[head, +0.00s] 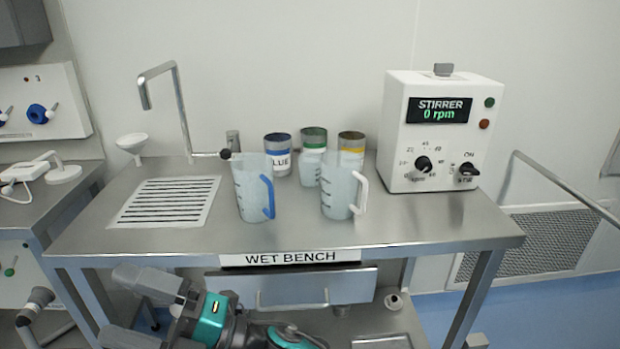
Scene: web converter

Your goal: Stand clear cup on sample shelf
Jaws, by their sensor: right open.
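No cup is marked as the clear cup. Two translucent graduated jugs stand upright on the wet bench: a blue-handled jug (250,188) and a white-handled jug (338,192). A smaller pale, translucent vessel (310,170) stands between and behind them, before the green-rimmed can; I cannot tell if it is a separate cup. No shelf is labelled as the sample shelf; a lower shelf (345,322) shows under the bench. My right gripper (125,306) is open and empty at the lower left, pointing left, below the bench front and apart from the jugs. My left gripper is out of view.
Blue (278,146), green (314,138) and yellow (351,143) cans stand behind the jugs. A stirrer box (440,135) reading 0 rpm stands right. A tap (180,105) rises by a drain grille (165,200) at left. The bench's right front (440,225) is clear.

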